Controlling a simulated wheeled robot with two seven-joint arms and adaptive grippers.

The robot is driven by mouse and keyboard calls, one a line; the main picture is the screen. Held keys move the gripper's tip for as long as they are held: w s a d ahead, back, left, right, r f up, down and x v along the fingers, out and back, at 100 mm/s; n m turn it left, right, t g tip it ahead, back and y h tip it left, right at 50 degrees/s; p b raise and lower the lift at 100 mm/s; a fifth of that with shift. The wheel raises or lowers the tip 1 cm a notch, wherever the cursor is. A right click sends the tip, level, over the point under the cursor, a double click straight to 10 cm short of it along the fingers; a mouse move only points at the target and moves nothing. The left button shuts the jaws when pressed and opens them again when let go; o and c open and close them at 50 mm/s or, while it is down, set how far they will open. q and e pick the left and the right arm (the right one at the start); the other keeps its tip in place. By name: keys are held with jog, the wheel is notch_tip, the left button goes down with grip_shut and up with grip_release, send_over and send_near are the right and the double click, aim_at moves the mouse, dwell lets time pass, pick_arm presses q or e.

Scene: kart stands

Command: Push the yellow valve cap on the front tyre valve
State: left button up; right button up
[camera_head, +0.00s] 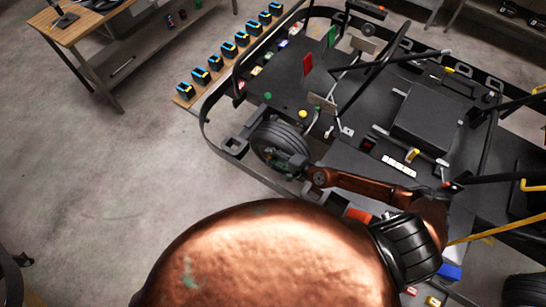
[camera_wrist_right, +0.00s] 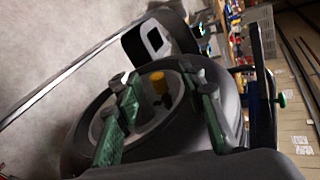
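The front tyre (camera_head: 280,146) of the kart is a black wheel at the kart's near left corner. My right gripper (camera_head: 287,162) is at its outer face, reached by my copper-coloured arm. In the right wrist view, the yellow valve cap (camera_wrist_right: 158,80) stands inside the wheel's rim, with the dark tyre (camera_wrist_right: 82,140) around it. The green fingers of my right gripper (camera_wrist_right: 160,88) are apart, one on each side of the cap, with gaps visible. I cannot tell how deep the cap lies between them. The cap is not discernible in the head view. My left gripper is not in view.
The kart frame's side bar (camera_head: 207,130) curves around the tyre. A wooden board (camera_head: 190,92) with several black, blue and yellow boxes lies behind it. A wooden table (camera_head: 75,28) stands at the upper left. The grey floor (camera_head: 110,180) at left is clear.

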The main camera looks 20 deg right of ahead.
jog(key=v, duration=1.2)
